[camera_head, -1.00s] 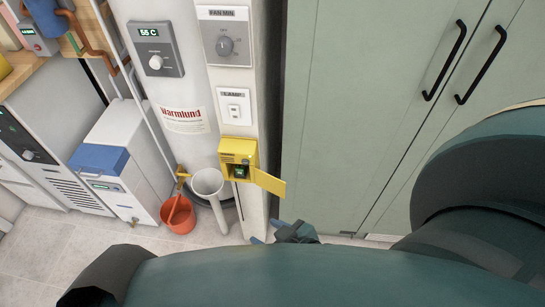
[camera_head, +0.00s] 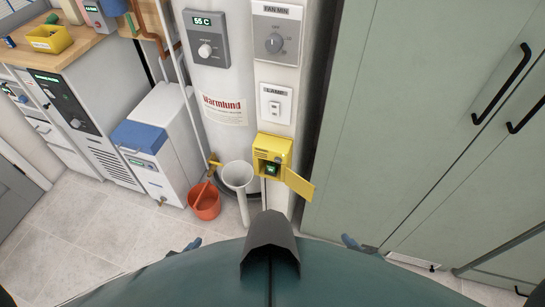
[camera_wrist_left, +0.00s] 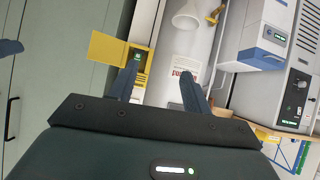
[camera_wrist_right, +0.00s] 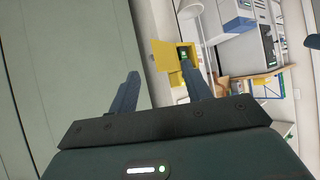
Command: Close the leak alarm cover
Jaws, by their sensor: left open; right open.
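The yellow leak alarm box (camera_head: 268,143) is on the white post, with a small green-lit display in its recess. Its yellow cover (camera_head: 299,185) stands open, swung out to the right. The open cover also shows in the left wrist view (camera_wrist_left: 106,48) and the right wrist view (camera_wrist_right: 163,56). My right gripper (camera_head: 349,242) is open and empty, below and right of the cover; only a fingertip shows in the head view. My left gripper (camera_wrist_left: 158,74) is open and empty; its fingers point towards the box and tank from some distance. Neither gripper visibly touches the cover.
A lamp switch (camera_head: 274,104) and a fan dial (camera_head: 276,43) are above the box. A white funnel pipe (camera_head: 238,178) and an orange bucket (camera_head: 204,203) stand to its left. Green cabinets (camera_head: 400,130) close off the right. The tiled floor (camera_head: 110,225) at left is clear.

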